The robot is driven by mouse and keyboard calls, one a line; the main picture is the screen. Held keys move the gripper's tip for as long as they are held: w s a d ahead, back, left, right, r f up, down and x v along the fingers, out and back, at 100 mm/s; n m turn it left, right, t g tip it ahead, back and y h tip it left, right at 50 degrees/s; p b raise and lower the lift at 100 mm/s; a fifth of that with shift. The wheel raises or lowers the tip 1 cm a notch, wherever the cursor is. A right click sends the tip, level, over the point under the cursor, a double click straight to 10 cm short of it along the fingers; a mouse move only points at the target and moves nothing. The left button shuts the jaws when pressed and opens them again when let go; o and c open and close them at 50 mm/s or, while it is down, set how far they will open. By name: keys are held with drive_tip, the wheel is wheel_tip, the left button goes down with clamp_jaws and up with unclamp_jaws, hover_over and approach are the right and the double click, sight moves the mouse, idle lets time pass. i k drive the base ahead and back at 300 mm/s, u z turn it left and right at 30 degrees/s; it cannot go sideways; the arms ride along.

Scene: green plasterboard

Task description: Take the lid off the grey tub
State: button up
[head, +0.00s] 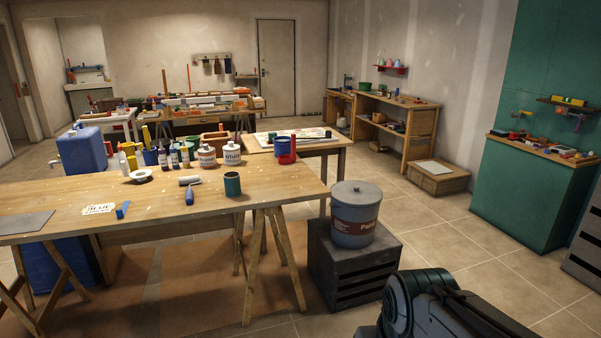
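The grey tub (353,222) stands upright on a dark slatted crate (335,267), to the right of the near work table. It has a brown label on its side. Its grey lid (357,192) is on top, with a small knob in the middle. Part of my dark arm shows at the bottom right, in front of and to the right of the crate. My gripper is not in view.
The wooden trestle table (150,210) stands left of the crate, with a paint roller (189,189), a green can (232,184) and several bottles on it. A green cabinet (520,196) stands at the right. The tiled floor (440,225) between the tub and cabinet is clear.

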sight(357, 193)
drive_tip(key=i, duration=2.35)
drive_tip(key=z, duration=1.45)
drive_tip(key=i, duration=1)
drive_tip(key=u, duration=2.3)
drive_tip(key=i, duration=0.25)
drive_tip(key=z, duration=0.7)
